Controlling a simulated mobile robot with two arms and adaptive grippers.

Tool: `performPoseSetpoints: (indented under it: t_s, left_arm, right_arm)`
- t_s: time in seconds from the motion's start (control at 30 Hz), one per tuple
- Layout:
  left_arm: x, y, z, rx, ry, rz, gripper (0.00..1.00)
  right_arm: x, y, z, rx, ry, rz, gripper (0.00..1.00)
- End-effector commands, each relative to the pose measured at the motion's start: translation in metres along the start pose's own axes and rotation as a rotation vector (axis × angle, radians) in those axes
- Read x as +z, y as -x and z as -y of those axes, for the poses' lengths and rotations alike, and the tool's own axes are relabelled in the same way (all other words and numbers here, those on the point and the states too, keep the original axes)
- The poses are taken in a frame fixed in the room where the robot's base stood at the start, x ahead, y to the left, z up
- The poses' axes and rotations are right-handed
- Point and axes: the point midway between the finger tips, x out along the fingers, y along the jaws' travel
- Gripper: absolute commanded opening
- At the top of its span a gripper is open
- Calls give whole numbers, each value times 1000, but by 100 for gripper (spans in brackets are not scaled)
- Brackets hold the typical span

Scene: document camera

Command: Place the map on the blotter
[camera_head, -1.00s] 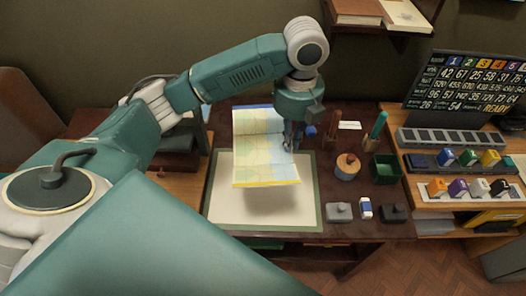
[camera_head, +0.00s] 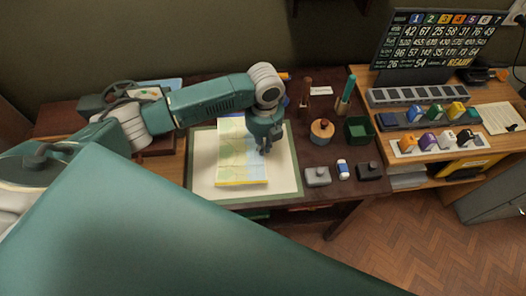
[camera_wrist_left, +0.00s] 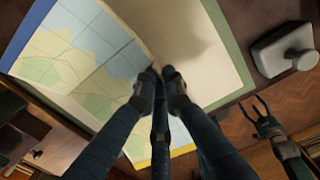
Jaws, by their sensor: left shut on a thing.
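The map (camera_head: 238,158), pale green, blue and yellow, is over the left and middle part of the blotter (camera_head: 283,180), a cream sheet with a green border. My left gripper (camera_head: 264,150) is shut on the map's right edge. In the left wrist view the fingertips (camera_wrist_left: 160,76) pinch the map (camera_wrist_left: 85,60), which has a blue band and fold lines. Bare blotter (camera_wrist_left: 215,65) shows beside it, with a soft shadow. I cannot tell whether the map touches the blotter. My right gripper (camera_wrist_left: 256,112) shows at the right of the wrist view, its fingers apart and empty.
Right of the blotter are a grey weight (camera_head: 317,176), an eraser (camera_head: 343,169), a black weight (camera_head: 369,171), a round wooden-topped pot (camera_head: 322,131) and a green box (camera_head: 359,129). A side desk (camera_head: 440,151) carries coloured blocks. The blotter's right strip is clear.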

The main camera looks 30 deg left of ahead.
Motion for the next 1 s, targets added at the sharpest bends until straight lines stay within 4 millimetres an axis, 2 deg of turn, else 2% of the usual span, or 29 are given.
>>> performPoseSetpoints:
  t_s: [0.23,0.67,0.7,0.8,1.0]
  left_arm:
    - [-1,-35,0,2,0,-2,0]
    - [-1,-43,0,1,0,0,0]
    - [-1,-42,1,0,0,0,14]
    - [-1,-42,1,1,-1,-1,30]
    - [-2,-42,0,1,-1,-1,30]
  right_arm:
    - [2,5,-6,7,1,2,71]
    - [2,3,-9,10,-1,3,71]
    - [2,4,-9,10,-1,3,71]
    - [2,4,-9,10,-1,3,71]
    - [2,4,-8,10,-1,3,71]
